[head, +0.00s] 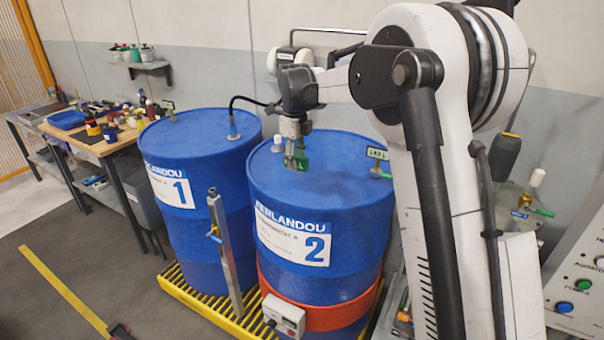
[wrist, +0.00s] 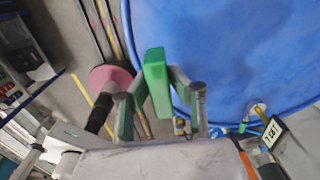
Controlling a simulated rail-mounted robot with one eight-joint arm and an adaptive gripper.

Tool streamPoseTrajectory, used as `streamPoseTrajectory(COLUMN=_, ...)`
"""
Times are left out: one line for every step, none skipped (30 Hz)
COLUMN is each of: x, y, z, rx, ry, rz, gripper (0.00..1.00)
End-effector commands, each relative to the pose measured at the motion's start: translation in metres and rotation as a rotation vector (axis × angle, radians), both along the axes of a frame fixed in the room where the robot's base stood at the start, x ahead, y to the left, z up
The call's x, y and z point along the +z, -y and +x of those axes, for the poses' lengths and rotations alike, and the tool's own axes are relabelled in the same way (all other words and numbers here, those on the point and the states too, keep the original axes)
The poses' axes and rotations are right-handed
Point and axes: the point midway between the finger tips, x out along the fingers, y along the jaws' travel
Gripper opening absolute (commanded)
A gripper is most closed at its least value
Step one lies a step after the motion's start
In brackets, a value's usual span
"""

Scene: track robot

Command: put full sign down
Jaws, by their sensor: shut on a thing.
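My gripper (head: 294,156) is shut on a small green sign (head: 302,163) with a white letter showing on its face. The rest of its lettering is hidden by the fingers. The sign is over the top of the blue drum marked 2 (head: 325,190); I cannot tell whether it touches the lid. In the wrist view the green sign (wrist: 156,80) stands between the two fingers, seen edge-on, and overlaps the drum's rim. The blue drum marked 1 (head: 205,235) stands to the left.
A tagged fitting (head: 377,158) rises at the right of drum 2's lid. A black hose (head: 245,99) runs from a fitting on drum 1. Both drums stand on a yellow pallet (head: 240,328). A metal post (head: 222,250) stands in front. A cluttered workbench (head: 130,147) is at left.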

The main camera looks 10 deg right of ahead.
Motion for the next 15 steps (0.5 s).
streamPoseTrajectory(x=-0.005, y=0.006, z=0.009, rx=-0.001, ry=0.000, rz=0.000, gripper=0.00)
streamPoseTrajectory(x=-0.008, y=0.009, z=0.014, rx=-0.001, ry=0.000, rz=0.000, gripper=0.00)
streamPoseTrajectory(x=-0.013, y=0.013, z=0.020, rx=-0.001, ry=0.000, rz=0.000, gripper=0.00)
streamPoseTrajectory(x=-0.016, y=0.016, z=0.024, rx=-0.001, ry=0.000, rz=0.000, gripper=0.00)
streamPoseTrajectory(x=-0.019, y=0.019, z=0.029, rx=-0.001, ry=0.000, rz=0.000, gripper=0.00)
streamPoseTrajectory(x=-0.024, y=0.023, z=0.035, rx=-0.001, ry=0.000, rz=0.000, gripper=0.00)
streamPoseTrajectory(x=-0.026, y=0.026, z=0.039, rx=-0.001, ry=0.000, rz=0.000, gripper=0.00)
streamPoseTrajectory(x=-0.030, y=0.029, z=0.043, rx=0.000, ry=0.000, rz=0.000, gripper=0.00)
streamPoseTrajectory(x=-0.033, y=0.033, z=0.049, rx=0.000, ry=0.000, rz=0.000, gripper=0.00)
streamPoseTrajectory(x=-0.037, y=0.035, z=0.053, rx=0.000, ry=0.000, rz=0.000, gripper=0.00)
streamPoseTrajectory(x=-0.039, y=0.037, z=0.056, rx=0.000, ry=0.000, rz=0.000, gripper=0.00)
streamPoseTrajectory(x=-0.042, y=0.040, z=0.060, rx=0.000, ry=0.000, rz=0.000, gripper=0.00)
streamPoseTrajectory(x=-0.044, y=0.042, z=0.063, rx=0.000, ry=0.000, rz=0.000, gripper=0.00)
streamPoseTrajectory(x=-0.046, y=0.043, z=0.065, rx=0.000, ry=0.000, rz=0.000, gripper=0.00)
streamPoseTrajectory(x=-0.048, y=0.045, z=0.068, rx=0.001, ry=0.000, rz=0.000, gripper=0.00)
